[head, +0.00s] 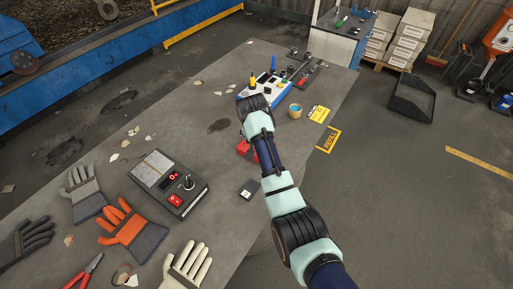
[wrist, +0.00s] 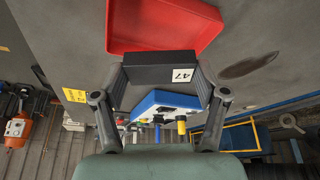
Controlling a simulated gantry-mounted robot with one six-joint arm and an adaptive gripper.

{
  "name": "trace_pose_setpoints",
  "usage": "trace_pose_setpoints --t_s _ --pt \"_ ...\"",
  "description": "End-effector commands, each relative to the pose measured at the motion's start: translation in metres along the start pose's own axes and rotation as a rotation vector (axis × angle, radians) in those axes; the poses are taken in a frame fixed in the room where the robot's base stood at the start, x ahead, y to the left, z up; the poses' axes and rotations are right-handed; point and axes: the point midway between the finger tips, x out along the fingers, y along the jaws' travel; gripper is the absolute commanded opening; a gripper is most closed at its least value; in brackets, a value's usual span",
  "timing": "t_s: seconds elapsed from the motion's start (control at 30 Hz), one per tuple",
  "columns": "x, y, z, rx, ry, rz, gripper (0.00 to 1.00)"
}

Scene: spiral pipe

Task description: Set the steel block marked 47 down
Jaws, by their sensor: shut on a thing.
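In the wrist view, my gripper (wrist: 161,76) is shut on the dark steel block (wrist: 150,69), one finger on each side. The block's white label reading 47 faces the camera and appears turned in the picture. The block's upper edge overlaps the near rim of a red tray (wrist: 168,14); I cannot tell whether it touches the tray or the table. A red tray part (head: 243,147) shows beside the arm.
Another small dark block (head: 249,189) with a white label lies on the grey table (head: 215,95).

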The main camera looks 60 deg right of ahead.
Motion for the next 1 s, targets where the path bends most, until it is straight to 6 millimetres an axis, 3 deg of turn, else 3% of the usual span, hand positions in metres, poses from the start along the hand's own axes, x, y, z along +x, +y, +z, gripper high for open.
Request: trace_pose_setpoints --t_s 0.2,0.3,0.7,0.73,0.77,1.0 --pt "0.039 0.000 0.017 -0.001 -0.003 0.001 0.10" --pt "0.050 0.000 0.021 -0.001 -0.001 0.000 0.10" --pt "0.054 0.000 0.022 -0.001 0.000 0.000 0.10" --pt "0.054 0.000 0.023 -0.001 -0.001 0.000 0.77" --pt "0.054 0.000 0.023 -0.001 -0.001 0.000 0.82" --pt "0.054 0.000 0.023 -0.001 -0.001 0.000 0.83"
